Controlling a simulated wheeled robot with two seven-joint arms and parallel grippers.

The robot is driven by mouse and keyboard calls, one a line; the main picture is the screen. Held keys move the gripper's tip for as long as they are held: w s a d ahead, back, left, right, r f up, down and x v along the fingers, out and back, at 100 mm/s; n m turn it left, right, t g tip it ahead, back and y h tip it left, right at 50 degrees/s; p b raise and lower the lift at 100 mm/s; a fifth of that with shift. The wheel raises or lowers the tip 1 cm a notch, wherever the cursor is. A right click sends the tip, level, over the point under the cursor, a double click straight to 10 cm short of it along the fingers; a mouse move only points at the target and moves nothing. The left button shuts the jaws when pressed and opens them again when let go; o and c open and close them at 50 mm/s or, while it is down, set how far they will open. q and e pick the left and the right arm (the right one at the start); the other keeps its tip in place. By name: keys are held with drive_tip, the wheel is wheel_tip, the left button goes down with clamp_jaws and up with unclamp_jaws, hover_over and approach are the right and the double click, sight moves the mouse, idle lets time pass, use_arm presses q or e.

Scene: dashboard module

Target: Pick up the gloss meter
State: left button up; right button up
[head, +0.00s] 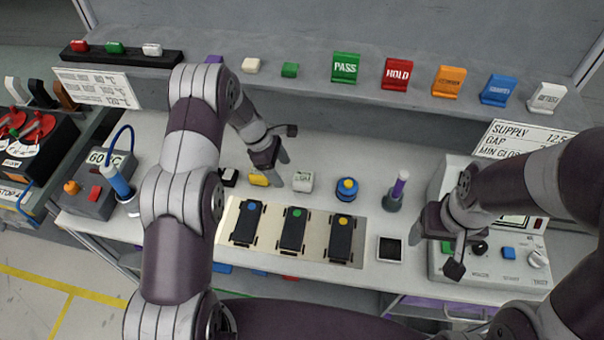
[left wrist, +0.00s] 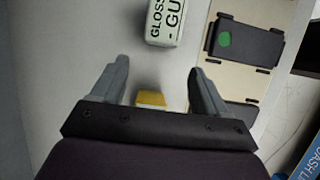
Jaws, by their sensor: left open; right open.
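The gloss meter is a small white block with dark lettering. In the left wrist view the gloss meter (left wrist: 166,22) lies at the top, just beyond the fingertips. In the head view the gloss meter (head: 302,181) stands on the bench behind the plate of black modules. My left gripper (head: 270,170) is open and empty above the bench, just left of the meter. In the left wrist view its two fingers (left wrist: 158,70) are spread, with a yellow block (left wrist: 150,98) visible between them, lower down. My right gripper (head: 437,243) is open over the right side of the bench.
A pale plate (head: 270,252) with three black modules lies in front of the meter. A blue-and-yellow round item (head: 346,189) and a purple-topped holder (head: 397,191) stand to its right. A dark-light block (head: 228,177) is at left. Coloured cards (head: 346,68) line the shelf behind.

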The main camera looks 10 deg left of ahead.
sight(303, 175)
use_arm(q)
drive_tip(key=shift+d, duration=0.45)
drive_tip(key=d+p, duration=0.2)
drive_tip(key=d, duration=0.3)
drive_tip(key=shift+w+d+p, duration=0.1)
drive_tip(key=shift+w+p, duration=0.05)
drive_tip(key=shift+p, duration=0.25)
drive_tip(key=shift+a+p+x, duration=0.2)
drive_tip(key=shift+p+x, duration=0.3)
drive_tip(key=shift+x, duration=0.7)
drive_tip(key=shift+a+f, duration=0.15)
drive_tip(key=shift+f, duration=0.25)
drive_tip(key=c, duration=1.1)
drive_tip(key=shift+c, duration=0.2)
drive_tip(key=shift+r, duration=0.15)
